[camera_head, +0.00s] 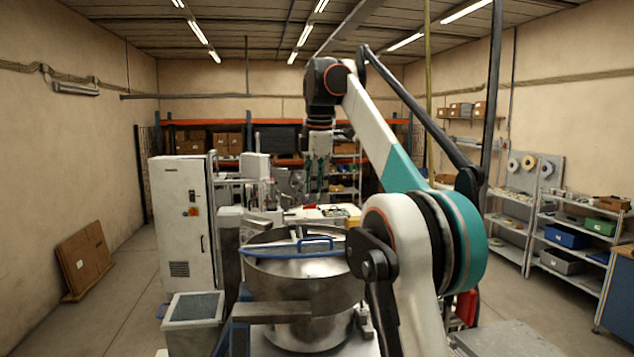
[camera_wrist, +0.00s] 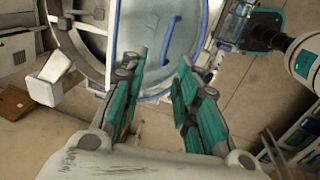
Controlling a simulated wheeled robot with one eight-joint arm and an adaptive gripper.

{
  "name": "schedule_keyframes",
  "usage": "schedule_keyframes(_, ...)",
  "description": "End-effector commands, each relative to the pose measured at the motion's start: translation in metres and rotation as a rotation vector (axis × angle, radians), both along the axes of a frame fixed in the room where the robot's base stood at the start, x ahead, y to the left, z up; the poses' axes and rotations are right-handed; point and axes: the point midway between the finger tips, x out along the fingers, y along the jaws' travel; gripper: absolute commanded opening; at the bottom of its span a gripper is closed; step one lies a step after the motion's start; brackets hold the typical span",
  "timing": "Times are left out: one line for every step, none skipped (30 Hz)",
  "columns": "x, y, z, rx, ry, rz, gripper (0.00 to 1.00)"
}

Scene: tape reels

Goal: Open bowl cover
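The metal bowl (camera_head: 302,310) stands in front of me in the head view, left of my arm. Its cover (camera_head: 280,267) lies over the top, with a blue edge bar and a blue handle (camera_head: 315,241). The wrist view shows the pale, see-through cover (camera_wrist: 150,30) with its blue rim, and the blue handle (camera_wrist: 171,38) near its middle. My gripper (camera_wrist: 160,60) has two teal fingers spread apart with nothing between them. In the head view my gripper (camera_head: 318,180) hangs pointing down, above and apart from the bowl and handle.
A white control cabinet (camera_head: 186,215) stands left of the bowl. A metal box (camera_head: 195,308) is in front of it. Shelves with bins (camera_head: 565,237) line the right wall. A cardboard sheet (camera_head: 84,260) leans at the left wall. The air above the cover looks clear.

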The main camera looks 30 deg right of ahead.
Motion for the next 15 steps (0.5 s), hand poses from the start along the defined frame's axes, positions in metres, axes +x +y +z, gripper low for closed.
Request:
schedule_keyframes(-0.001, 0.001, 0.005, 0.0, 0.0, 0.0, 0.29)
schedule_keyframes(-0.002, 0.001, 0.007, 0.0, -0.001, 0.0, 0.29)
schedule_keyframes(-0.002, 0.001, 0.009, 0.0, -0.001, 0.0, 0.29)
schedule_keyframes(-0.003, 0.001, 0.011, 0.0, -0.001, 0.0, 0.29)
schedule_keyframes(-0.003, 0.001, 0.013, 0.0, -0.001, 0.0, 0.29)
schedule_keyframes(-0.004, 0.002, 0.014, 0.0, -0.001, 0.0, 0.29)
schedule_keyframes(-0.004, 0.002, 0.015, 0.0, -0.001, 0.0, 0.29)
schedule_keyframes(-0.005, 0.002, 0.016, 0.0, -0.001, 0.0, 0.29)
schedule_keyframes(-0.005, 0.002, 0.016, 0.0, -0.001, 0.0, 0.29)
schedule_keyframes(-0.005, 0.002, 0.016, 0.0, -0.001, 0.0, 0.29)
schedule_keyframes(-0.005, 0.002, 0.017, 0.0, -0.001, 0.0, 0.29)
schedule_keyframes(-0.005, 0.002, 0.017, 0.0, -0.001, 0.0, 0.29)
schedule_keyframes(-0.005, 0.002, 0.017, 0.0, -0.001, 0.0, 0.29)
schedule_keyframes(-0.005, 0.002, 0.017, 0.0, -0.001, 0.0, 0.29)
schedule_keyframes(-0.005, 0.002, 0.017, 0.0, -0.001, 0.0, 0.29)
